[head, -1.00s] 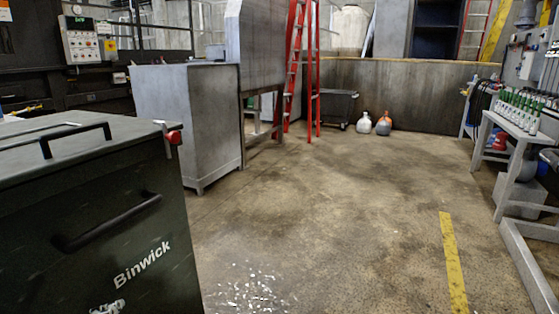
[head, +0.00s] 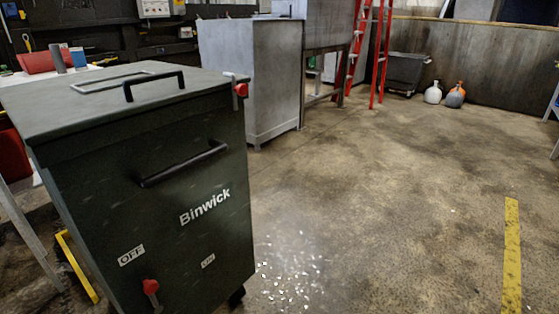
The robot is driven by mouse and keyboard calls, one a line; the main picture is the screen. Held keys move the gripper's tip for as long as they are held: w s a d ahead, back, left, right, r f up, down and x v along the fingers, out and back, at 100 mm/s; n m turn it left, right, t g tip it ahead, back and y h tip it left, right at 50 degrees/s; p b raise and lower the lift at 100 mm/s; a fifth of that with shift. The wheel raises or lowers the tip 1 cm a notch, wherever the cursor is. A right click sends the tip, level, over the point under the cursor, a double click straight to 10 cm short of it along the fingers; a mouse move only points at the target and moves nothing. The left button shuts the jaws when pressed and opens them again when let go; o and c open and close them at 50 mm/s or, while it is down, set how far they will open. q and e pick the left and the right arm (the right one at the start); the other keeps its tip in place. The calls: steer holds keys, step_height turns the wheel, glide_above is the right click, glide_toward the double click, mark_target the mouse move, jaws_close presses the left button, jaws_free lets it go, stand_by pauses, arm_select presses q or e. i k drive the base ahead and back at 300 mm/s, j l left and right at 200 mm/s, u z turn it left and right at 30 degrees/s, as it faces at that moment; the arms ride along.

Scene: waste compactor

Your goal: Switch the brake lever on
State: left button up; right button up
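The dark green Binwick bin (head: 170,220) stands at the left of the head view, its front face turned toward me. Low on that face is a red-tipped brake lever (head: 151,287), below the OFF label (head: 131,255) and left of the ON label (head: 208,261). Its red knob points up, nearer the OFF side. A black handle (head: 185,163) crosses the front, and another black handle (head: 153,86) sits on the lid. A second red knob (head: 241,90) is at the lid's right corner. Neither of my grippers is in view.
A grey metal cabinet (head: 250,75) stands behind the bin, with a red ladder (head: 382,55) further right. A yellow floor stripe (head: 511,255) runs at the right. White specks (head: 290,270) lie on the floor beside the bin. The middle floor is open.

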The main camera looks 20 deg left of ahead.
mark_target(151, 288)
steer(key=u, duration=0.4)
steer(key=k+j+u, duration=0.1)
steer(key=u, duration=0.35)
steer(key=j+u, duration=0.2)
steer(key=u, duration=0.2)
